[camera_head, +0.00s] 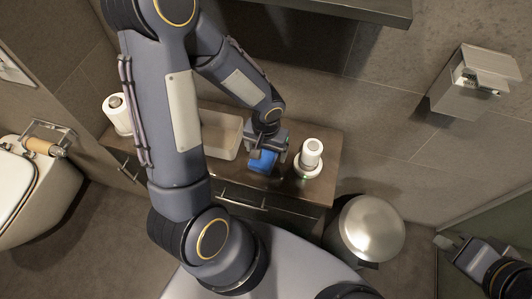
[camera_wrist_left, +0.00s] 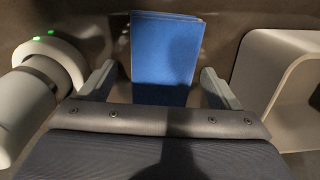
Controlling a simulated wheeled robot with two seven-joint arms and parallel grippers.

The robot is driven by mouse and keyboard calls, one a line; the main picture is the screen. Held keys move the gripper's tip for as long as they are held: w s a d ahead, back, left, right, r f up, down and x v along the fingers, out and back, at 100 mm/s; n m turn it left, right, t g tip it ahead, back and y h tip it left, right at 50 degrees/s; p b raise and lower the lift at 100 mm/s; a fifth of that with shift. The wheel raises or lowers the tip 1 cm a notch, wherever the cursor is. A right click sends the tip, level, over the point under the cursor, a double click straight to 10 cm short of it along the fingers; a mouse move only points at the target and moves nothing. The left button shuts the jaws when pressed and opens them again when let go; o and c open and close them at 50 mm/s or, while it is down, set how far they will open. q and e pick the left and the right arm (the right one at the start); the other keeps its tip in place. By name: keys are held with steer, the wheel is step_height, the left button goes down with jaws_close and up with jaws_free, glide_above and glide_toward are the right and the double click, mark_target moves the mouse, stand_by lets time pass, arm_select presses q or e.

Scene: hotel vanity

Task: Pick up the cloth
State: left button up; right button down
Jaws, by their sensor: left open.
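The cloth (camera_head: 263,162) is a small blue folded block on the dark wooden vanity top. In the left wrist view the cloth (camera_wrist_left: 163,50) appears as an upright-looking blue rectangle, between and just beyond the two fingers. My left gripper (camera_head: 267,152) is over the cloth, partly hiding it in the head view. Its fingers (camera_wrist_left: 158,76) are apart, one on each side of the cloth, with gaps showing. My right gripper (camera_head: 456,246) is at the lower right edge, away from the vanity; its finger spacing is unclear.
A white cylinder on a round base (camera_head: 311,158) stands close right of the cloth. An open beige tray (camera_head: 222,136) stands to its left, and a white roll (camera_head: 117,113) farther left. A metal bin (camera_head: 370,228) stands on the floor right of the vanity (camera_head: 325,180).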

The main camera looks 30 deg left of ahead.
mark_target(266, 151)
arm_select(q)
steer(key=shift+c, duration=0.3)
steer(key=c, duration=1)
steer(key=shift+r, duration=0.45)
step_height(266, 151, up, 3)
steer(key=shift+f+p, duration=0.2)
steer(key=shift+p, duration=0.3)
steer(key=s+d+r, duration=0.2)
steer(key=s+r, duration=0.1)
steer(key=s, duration=0.1)
steer(key=s+d+r+p, duration=0.1)
steer(key=s+r, duration=0.2)
steer(key=s, duration=0.1)
steer(key=s+d+r+p, duration=0.1)
steer(key=s+d+r, duration=0.1)
steer(key=s, duration=0.3)
steer(key=shift+d+r, duration=0.3)
steer(key=shift+r, duration=0.5)
